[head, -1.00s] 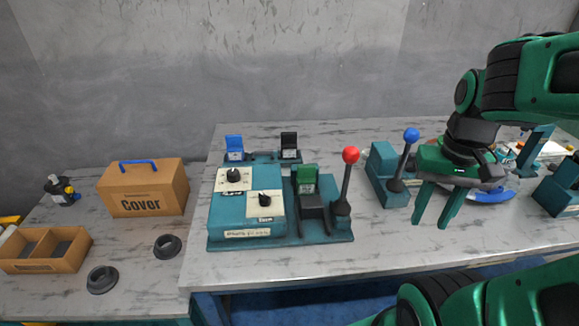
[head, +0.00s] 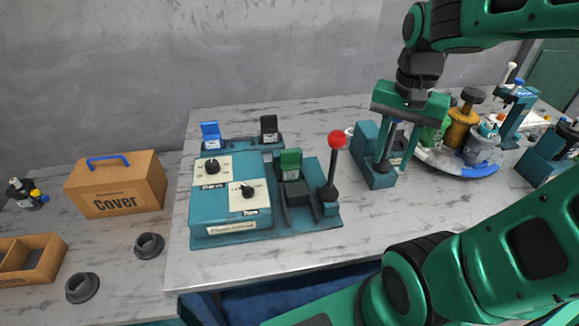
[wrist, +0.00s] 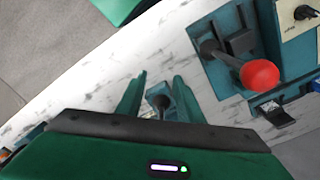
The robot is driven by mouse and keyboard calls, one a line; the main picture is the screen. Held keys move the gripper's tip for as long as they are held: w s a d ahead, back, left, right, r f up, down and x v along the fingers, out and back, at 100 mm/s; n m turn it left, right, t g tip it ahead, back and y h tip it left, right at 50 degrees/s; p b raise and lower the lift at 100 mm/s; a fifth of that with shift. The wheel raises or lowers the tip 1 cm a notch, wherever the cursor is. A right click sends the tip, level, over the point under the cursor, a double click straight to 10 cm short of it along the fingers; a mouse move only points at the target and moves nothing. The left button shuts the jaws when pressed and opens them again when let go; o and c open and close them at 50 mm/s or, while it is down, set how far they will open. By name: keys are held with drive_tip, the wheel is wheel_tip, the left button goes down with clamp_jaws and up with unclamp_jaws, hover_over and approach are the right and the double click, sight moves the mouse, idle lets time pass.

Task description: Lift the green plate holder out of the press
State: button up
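The green plate holder (head: 290,162) stands upright with a white label in the teal station (head: 315,219), behind a black block and beside the red-knobbed lever (head: 331,170). That lever also shows in the wrist view (wrist: 260,74). I cannot clearly pick out the green holder in the wrist view. My gripper (head: 394,164) points down over the neighbouring teal unit with the other lever, to the right of the green holder and well apart from it. Its fingers are apart, with a gap between them in the wrist view (wrist: 157,85). I see nothing held.
A blue holder (head: 211,135) and a black holder (head: 269,129) stand behind the dial panel (head: 231,203). The neighbouring teal unit (head: 371,165) has a lever beneath my gripper. A round tray (head: 470,168) with several parts is farther right. The front table strip is clear.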

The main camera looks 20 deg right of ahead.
drive_tip(key=w+a+r+m, duration=0.2)
drive_tip(key=w+a+m, duration=0.3)
drive_tip(key=w, duration=0.5)
drive_tip(key=m, duration=0.5)
hover_over(289, 150)
drive_tip(key=f, duration=0.5)
drive_tip(key=shift+s+f, duration=0.35)
drive_tip(key=shift+w+f, duration=0.15)
drive_tip(key=shift+f, duration=1.1)
drive_tip(key=shift+w+f, duration=0.1)
drive_tip(key=shift+f, duration=1.15)
clamp_jaws()
